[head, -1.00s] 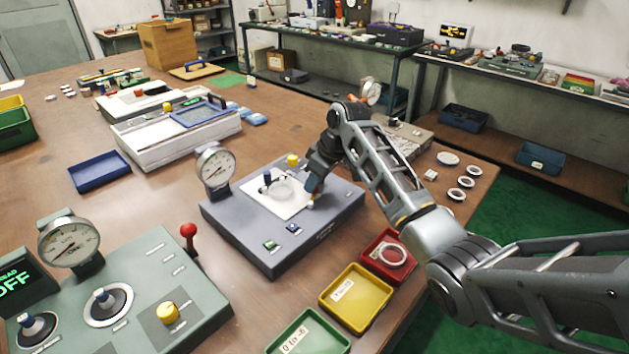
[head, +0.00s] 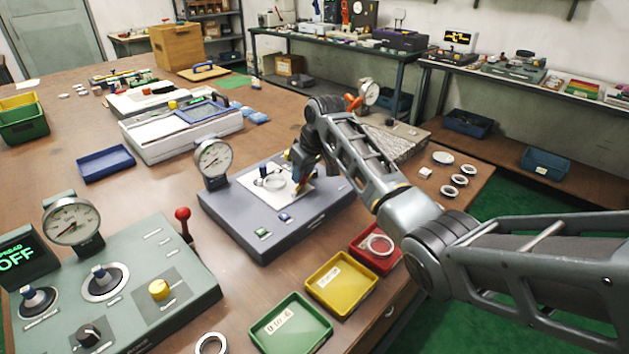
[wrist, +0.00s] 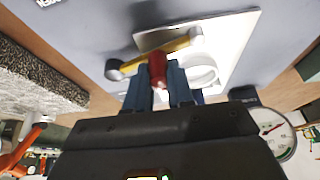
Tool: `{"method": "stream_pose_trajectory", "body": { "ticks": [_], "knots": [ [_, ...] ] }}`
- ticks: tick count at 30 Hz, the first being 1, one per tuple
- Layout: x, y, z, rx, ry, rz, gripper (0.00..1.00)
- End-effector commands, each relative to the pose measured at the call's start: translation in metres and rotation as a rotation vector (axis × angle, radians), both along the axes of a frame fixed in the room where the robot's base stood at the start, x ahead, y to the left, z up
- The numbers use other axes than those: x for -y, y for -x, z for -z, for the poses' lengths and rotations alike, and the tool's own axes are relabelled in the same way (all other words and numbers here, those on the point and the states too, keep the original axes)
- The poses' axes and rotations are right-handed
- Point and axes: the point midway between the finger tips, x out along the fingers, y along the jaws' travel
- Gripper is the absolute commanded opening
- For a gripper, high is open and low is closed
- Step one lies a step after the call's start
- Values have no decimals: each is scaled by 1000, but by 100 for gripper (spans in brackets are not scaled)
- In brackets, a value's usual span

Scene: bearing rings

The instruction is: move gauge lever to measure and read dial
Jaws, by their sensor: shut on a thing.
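The grey gauge block (head: 243,222) stands on the bench with a white plate (head: 252,184) on top. A pale ring (head: 274,182) lies on the plate beside a blue-topped post (head: 263,172); the ring also shows in the wrist view (wrist: 201,72). The round dial (head: 214,157) stands at the block's left corner; its needle shows, but its figures are too small to read. My gripper (wrist: 158,85) is at the plate's right side, shut on the red handle (wrist: 157,68) of the lever, whose yellow bar (wrist: 180,46) runs close to the ring. Whether they touch is unclear.
Red (head: 368,262), yellow (head: 331,303) and green (head: 272,341) trays sit in front of the block. A green-grey console (head: 130,270) with a red-knobbed lever (head: 183,214) is at left. A rough stone block (head: 405,148) lies behind my arm. Loose rings (head: 459,180) lie at right.

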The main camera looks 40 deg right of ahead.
Motion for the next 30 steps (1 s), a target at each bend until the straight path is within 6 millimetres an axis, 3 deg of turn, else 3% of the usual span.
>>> {"method": "stream_pose_trajectory", "body": {
  "ticks": [13, 30],
  "knots": [
    [-4, -18, -1, -1, -1, 256, 0],
    [-4, -22, -1, 1, -2, 309, 0]
  ]
}}
